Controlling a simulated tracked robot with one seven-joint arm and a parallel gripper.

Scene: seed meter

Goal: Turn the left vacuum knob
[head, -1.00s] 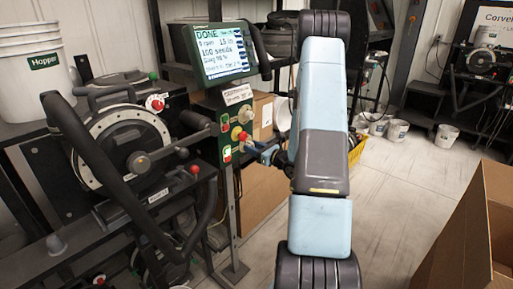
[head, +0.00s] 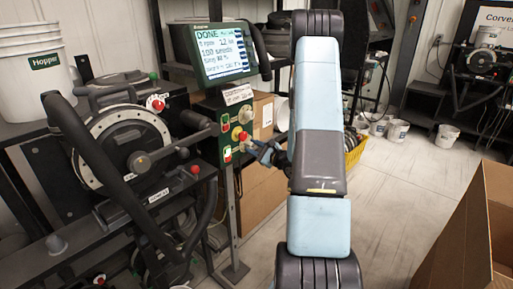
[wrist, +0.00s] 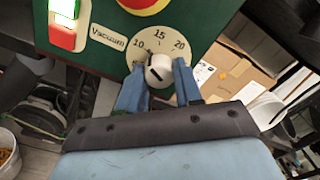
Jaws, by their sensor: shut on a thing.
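The vacuum knob (wrist: 159,70) is white with a dark mark and sits on a pale dial numbered 10, 15 and 20, labelled Vacuum, on a green panel. My gripper (wrist: 158,75) has its blue fingers on the knob's two sides, shut on it. In the head view my gripper (head: 257,148) reaches the control panel (head: 226,152) from the right, and the knob (head: 243,136) shows small at its tips. The exact direction of the knob's mark is hard to tell.
A red and yellow button (wrist: 145,4) is just above the dial, with a lit green and red switch (wrist: 63,22) at its left. A screen (head: 222,52) reading DONE stands above the panel. The seed meter (head: 125,140) is at the left, a cardboard box (head: 262,190) behind.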

